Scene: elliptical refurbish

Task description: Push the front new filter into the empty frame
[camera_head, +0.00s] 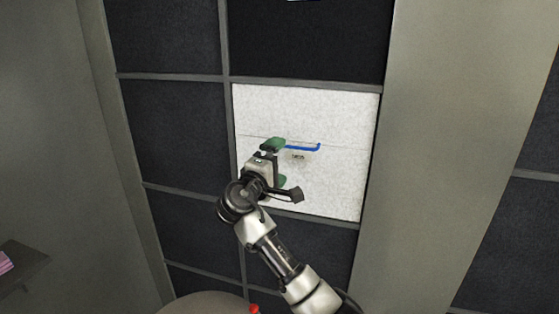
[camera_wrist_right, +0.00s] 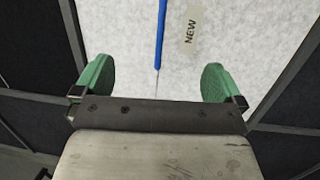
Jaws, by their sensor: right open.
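The white new filter (camera_head: 335,115) sits in a frame opening of the grid wall; it has a blue handle (camera_head: 305,148) and a small label. In the right wrist view the filter (camera_wrist_right: 130,30) fills the space ahead, with the blue handle (camera_wrist_right: 160,35) and a label (camera_wrist_right: 193,28) reading "NEW". My right gripper (camera_head: 279,162) is in front of the filter's left half, its green fingers spread. In the right wrist view the gripper (camera_wrist_right: 158,82) is open, with the handle's end between the fingers and nothing gripped. Whether the fingers touch the filter I cannot tell. My left gripper is out of view.
Dark filter panels (camera_head: 175,125) in grey frame bars surround the white one. A wide grey post (camera_head: 435,150) stands to the right. A small shelf (camera_head: 22,265) with a pink item is at the lower left.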

